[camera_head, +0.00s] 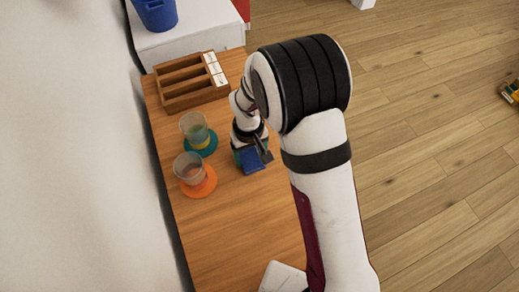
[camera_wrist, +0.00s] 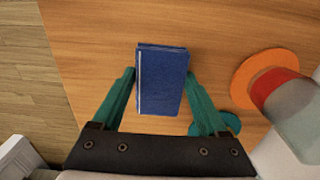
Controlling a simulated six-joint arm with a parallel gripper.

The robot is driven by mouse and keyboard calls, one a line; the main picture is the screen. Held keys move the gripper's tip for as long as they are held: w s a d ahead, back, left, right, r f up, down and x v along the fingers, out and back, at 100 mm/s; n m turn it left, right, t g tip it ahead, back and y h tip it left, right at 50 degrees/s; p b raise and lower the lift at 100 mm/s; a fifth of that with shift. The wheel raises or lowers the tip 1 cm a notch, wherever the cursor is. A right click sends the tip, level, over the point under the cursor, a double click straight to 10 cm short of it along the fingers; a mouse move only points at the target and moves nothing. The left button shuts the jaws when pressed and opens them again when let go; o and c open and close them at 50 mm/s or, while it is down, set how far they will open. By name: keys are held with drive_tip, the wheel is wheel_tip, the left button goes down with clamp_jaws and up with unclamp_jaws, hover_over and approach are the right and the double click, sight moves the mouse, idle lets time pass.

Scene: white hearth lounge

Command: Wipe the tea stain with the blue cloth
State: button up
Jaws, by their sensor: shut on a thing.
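The blue cloth (camera_wrist: 162,82) looks like a flat folded block in the wrist view, and it also shows in the head view (camera_head: 252,161). My gripper (camera_wrist: 161,76) has its two teal fingers shut on the cloth's sides. In the head view my gripper (camera_head: 250,148) is over the wooden table (camera_head: 236,225), right of the two glasses, partly hidden by my arm. The cloth is at or just above the tabletop; I cannot tell whether it touches. No tea stain shows in either view; the cloth or my arm may hide it.
A glass (camera_head: 189,170) stands on an orange coaster (camera_head: 206,187), and another glass (camera_head: 194,128) on a teal coaster (camera_head: 209,146), both close left of the cloth. A wooden divided box (camera_head: 190,97) stands at the far end. The near tabletop is mostly clear.

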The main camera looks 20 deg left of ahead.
drive_tip(key=shift+s+a+r, duration=0.1)
drive_tip(key=shift+s+a, duration=0.4)
drive_tip(key=shift+r, duration=3.95)
drive_tip(key=shift+d, duration=0.1)
